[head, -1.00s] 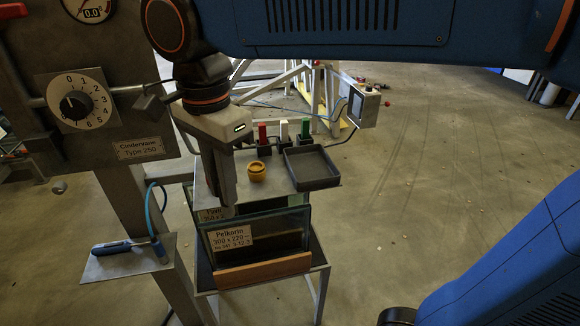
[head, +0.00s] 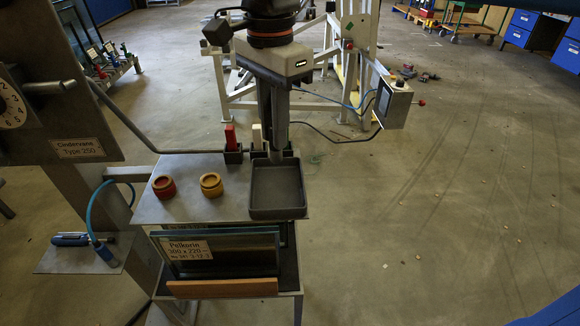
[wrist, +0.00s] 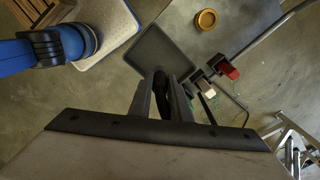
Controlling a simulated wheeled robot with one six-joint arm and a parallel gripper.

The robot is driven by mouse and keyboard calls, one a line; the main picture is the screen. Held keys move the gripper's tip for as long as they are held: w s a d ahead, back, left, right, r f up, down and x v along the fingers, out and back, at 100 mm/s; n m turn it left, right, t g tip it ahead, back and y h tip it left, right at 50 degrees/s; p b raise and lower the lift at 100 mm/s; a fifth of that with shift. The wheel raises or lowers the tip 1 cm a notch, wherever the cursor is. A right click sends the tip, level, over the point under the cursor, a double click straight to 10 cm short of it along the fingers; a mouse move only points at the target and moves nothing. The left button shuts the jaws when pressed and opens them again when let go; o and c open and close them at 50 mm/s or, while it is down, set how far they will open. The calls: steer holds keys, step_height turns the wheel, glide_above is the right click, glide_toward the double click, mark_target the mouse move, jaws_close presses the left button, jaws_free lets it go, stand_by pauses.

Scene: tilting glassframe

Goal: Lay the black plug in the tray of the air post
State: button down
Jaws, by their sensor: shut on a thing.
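My gripper (head: 277,152) points down at the back edge of the dark square tray (head: 277,190) on the post's small table. In the wrist view its fingers (wrist: 162,78) are closed on the black plug (wrist: 162,92), a dark piece between them. The plug is not clearly seen in the head view. The wrist view shows the tray (wrist: 150,45) just beyond the fingertips, its inside empty. I cannot tell how high above the tray the plug is.
Glass panes (head: 222,250) stand below.

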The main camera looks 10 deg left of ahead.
mark_target(275, 162)
steer(key=shift+f, duration=3.7)
steer(key=shift+f, duration=0.15)
steer(key=c, duration=1.6)
jaws_free()
steer(key=shift+c, duration=0.2)
step_height(275, 162, up, 12)
steer(key=shift+r, duration=0.15)
